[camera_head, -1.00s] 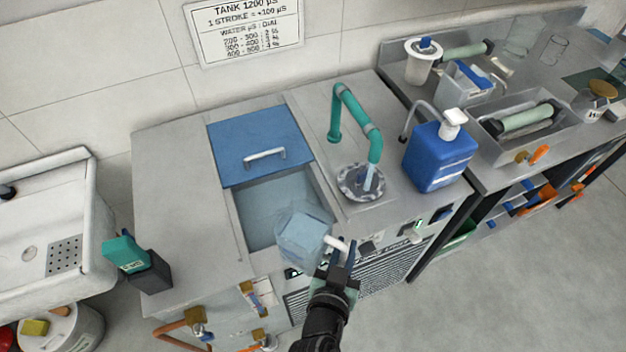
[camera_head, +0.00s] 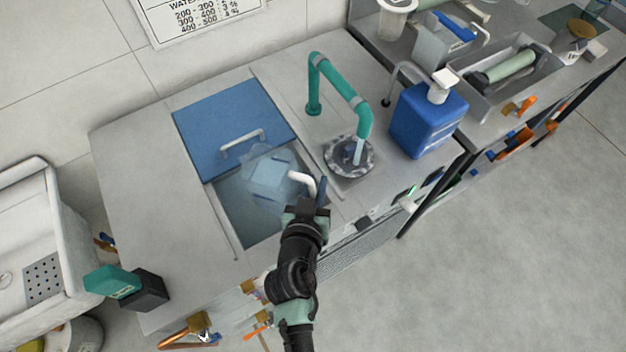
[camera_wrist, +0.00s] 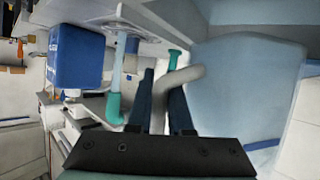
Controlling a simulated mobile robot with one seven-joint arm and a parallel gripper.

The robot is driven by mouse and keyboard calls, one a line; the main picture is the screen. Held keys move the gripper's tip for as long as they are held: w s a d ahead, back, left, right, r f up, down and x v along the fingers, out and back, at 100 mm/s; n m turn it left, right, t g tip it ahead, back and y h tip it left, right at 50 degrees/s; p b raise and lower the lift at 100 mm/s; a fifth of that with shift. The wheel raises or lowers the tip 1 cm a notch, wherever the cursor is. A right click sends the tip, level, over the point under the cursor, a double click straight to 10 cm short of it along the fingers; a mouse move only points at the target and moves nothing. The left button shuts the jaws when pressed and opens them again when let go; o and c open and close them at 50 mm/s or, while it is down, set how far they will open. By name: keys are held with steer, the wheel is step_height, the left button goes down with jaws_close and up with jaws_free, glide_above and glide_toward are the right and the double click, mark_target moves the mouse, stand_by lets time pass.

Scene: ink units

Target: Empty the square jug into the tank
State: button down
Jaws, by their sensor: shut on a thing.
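My gripper (camera_head: 312,197) is shut on the white handle of the square jug (camera_head: 272,172), a translucent pale blue container. In the head view the jug is over the open part of the tank (camera_head: 236,218), close to the blue lid (camera_head: 235,128), and looks tilted. In the wrist view the jug (camera_wrist: 248,85) fills the right side, and its grey-white handle (camera_wrist: 174,88) passes between the two fingers. The tank opening is partly hidden by the jug. I cannot tell how much liquid is in the jug.
A teal tap (camera_head: 340,85) stands over a round drain (camera_head: 349,156) right of the tank. A blue pump bottle (camera_head: 425,120) stands further right. A teal and black item (camera_head: 128,287) sits at the counter's front left corner. A white sink (camera_head: 35,235) is at far left.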

mark_target(286, 152)
step_height(286, 152, up, 6)
steer(key=n+h+p, duration=0.2)
steer(key=n+p, duration=0.1)
steer(key=p, duration=0.1)
steer(key=n+g+h+p, duration=0.1)
steer(key=n+h+p, duration=0.2)
steer(key=n, duration=0.1)
steer(key=shift+r+n+h+p, duration=0.15)
steer(key=shift+n+h+p, duration=0.15)
steer(key=shift+p, duration=0.05)
steer(key=shift+w+a+n+h+b, duration=0.3)
steer(key=shift+a+n+h+b, duration=0.3)
steer(key=shift+a+n+b, duration=0.25)
steer(key=shift+w+a+f+n+h+b, duration=0.15)
steer(key=shift+a+n+h+b, duration=0.15)
steer(key=shift+a+n+b, duration=0.25)
steer(key=shift+w+a+f+n+h+b, duration=0.15)
steer(key=shift+a+n+h+b, duration=0.15)
steer(key=shift+a+b, duration=0.3)
steer(key=shift+w+a+r+n+h+b, duration=0.25)
steer(key=shift+a+r+n, duration=0.25)
steer(key=shift+a, duration=0.15)
steer(key=shift+w+a+r+n+h+b, duration=0.15)
steer(key=shift+a+r+n+h, duration=0.1)
steer(key=shift+a+r+n, duration=0.3)
steer(key=shift+f, duration=0.1)
stand_by(1.8)
